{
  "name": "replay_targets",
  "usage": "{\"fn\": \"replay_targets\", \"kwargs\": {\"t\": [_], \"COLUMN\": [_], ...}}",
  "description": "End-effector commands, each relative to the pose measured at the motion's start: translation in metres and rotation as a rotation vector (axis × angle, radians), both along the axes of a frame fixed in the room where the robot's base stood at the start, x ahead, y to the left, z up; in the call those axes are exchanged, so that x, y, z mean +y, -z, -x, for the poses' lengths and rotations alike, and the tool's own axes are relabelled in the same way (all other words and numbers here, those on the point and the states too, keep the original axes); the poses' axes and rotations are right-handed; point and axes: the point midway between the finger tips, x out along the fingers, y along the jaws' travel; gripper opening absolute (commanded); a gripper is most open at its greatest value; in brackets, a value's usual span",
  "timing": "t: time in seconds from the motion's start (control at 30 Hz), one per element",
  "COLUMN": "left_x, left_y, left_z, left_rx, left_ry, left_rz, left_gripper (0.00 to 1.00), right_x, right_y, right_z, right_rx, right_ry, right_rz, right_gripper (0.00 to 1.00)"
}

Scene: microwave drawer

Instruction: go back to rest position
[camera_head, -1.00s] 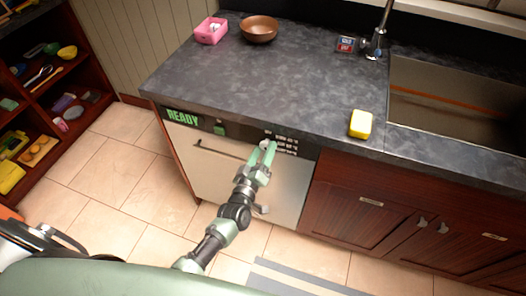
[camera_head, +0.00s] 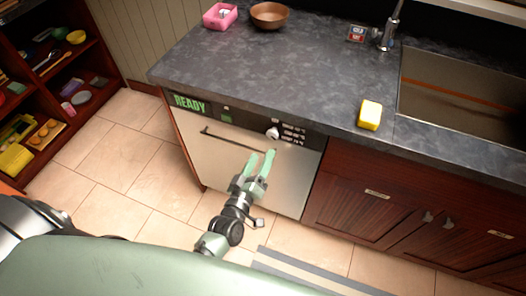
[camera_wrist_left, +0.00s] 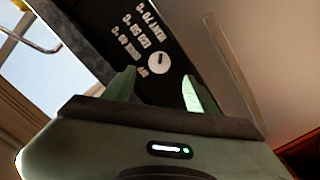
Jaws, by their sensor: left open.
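My left gripper (camera_head: 260,162) is open and empty in front of the white front of the drawer appliance (camera_head: 223,153), below its knob. Its two green fingers also show in the left wrist view (camera_wrist_left: 160,92), with the round white knob (camera_wrist_left: 159,63) and the black control panel (camera_wrist_left: 125,40) beyond them. The knob (camera_head: 272,133) stands clear of the fingers in the head view. The panel reads READY at its left end, and the appliance is shut. My right gripper is not in view.
A grey counter (camera_head: 290,70) bears a pink box (camera_head: 220,17), a brown bowl (camera_head: 269,16) and a yellow sponge (camera_head: 370,115). A sink (camera_head: 460,90) is at the right. Open shelves (camera_head: 60,75) stand at the left. Tiled floor (camera_head: 110,165) between is free.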

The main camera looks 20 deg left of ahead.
Motion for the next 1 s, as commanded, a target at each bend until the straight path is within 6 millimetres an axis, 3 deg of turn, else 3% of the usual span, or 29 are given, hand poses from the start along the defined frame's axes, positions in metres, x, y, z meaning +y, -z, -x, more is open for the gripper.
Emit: {"fn": "replay_targets", "kwargs": {"t": [0.27,0.37,0.47,0.67,0.8,1.0], "left_x": [0.0,-0.003,-0.006,-0.006,0.004,0.029], "left_y": [0.004,0.028,0.078,0.211,0.289,0.368], "left_z": [0.001,0.007,0.023,0.098,0.172,0.296], "left_rx": [0.008,0.063,0.181,0.513,0.744,1.053], "left_ry": [0.003,0.02,0.06,0.199,0.315,0.5], "left_rz": [-0.005,-0.043,-0.125,-0.35,-0.495,-0.67], "left_gripper": [0.57,0.57,0.57,0.57,0.57,0.57], "right_x": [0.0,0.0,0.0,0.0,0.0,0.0], "right_y": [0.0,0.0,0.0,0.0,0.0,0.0], "right_z": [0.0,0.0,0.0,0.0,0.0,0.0], "right_rx": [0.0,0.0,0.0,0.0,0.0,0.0], "right_ry": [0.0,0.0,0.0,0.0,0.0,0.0], "right_rz": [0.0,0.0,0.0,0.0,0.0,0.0], "right_gripper": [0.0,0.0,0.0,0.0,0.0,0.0]}}
